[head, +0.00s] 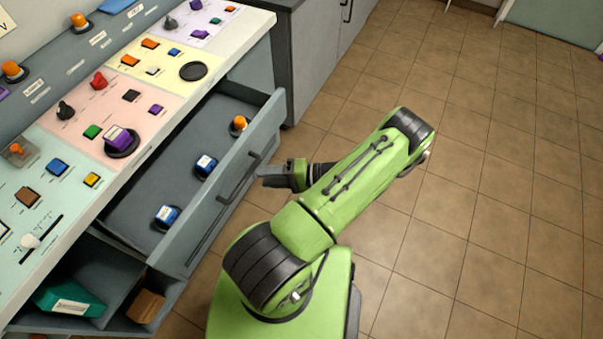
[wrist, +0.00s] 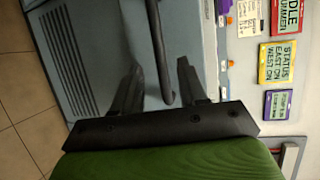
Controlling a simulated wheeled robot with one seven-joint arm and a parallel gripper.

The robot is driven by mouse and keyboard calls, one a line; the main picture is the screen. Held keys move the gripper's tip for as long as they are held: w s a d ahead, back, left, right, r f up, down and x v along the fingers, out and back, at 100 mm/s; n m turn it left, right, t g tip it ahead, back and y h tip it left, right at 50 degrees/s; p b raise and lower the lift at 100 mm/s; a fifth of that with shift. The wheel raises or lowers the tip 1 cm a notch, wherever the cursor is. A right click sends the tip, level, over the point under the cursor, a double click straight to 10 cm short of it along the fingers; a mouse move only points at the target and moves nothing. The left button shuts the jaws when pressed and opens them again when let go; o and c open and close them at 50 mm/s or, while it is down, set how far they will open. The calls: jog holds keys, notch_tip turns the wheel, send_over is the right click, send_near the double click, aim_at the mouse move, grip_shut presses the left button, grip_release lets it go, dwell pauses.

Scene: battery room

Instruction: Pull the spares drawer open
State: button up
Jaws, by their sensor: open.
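The spares drawer (head: 208,212) is a grey-blue drawer under the sloping control desk. It stands pulled out, with its inside showing. Its dark bar handle (head: 238,178) is on the front panel and also shows in the wrist view (wrist: 157,40). My gripper (head: 266,172) is at the drawer front, close to the handle. In the wrist view my gripper (wrist: 160,68) has its two fingers apart, with the lower end of the handle showing between them. I cannot tell whether a finger touches it.
Two blue-and-white items (head: 206,165) and an orange-topped knob (head: 239,124) are in the drawer. Below it, an open compartment holds a green box (head: 68,299) and a brown block (head: 146,306). A grey cabinet (head: 312,50) stands beyond. Tiled floor at right is clear.

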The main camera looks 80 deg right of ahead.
jog(key=v, duration=1)
jog(key=shift+s, duration=0.3)
jog(key=shift+w, duration=0.1)
jog(key=w+a+r+n+g+y, duration=0.1)
jog(key=w+r+n+g+y, duration=0.6)
jog(key=w, duration=0.8)
jog(key=w+a+r+n+g+h+p, duration=0.1)
jog(key=w+a+r+n+g+h, duration=0.35)
jog(key=w+a+r+g, duration=0.5)
jog(key=s+a+r+n+t+h, duration=0.2)
jog(key=s+a+r+n+t, duration=0.1)
jog(key=a+r, duration=0.3)
jog(key=s+a+r+n+t+h+p, duration=0.1)
jog(key=s+a+r+n+t+h, duration=0.1)
jog(key=a+r, duration=0.5)
jog(key=shift+s+a+n+t, duration=0.55)
jog(key=shift+s+a+t, duration=0.25)
jog(key=shift+a, duration=1.5)
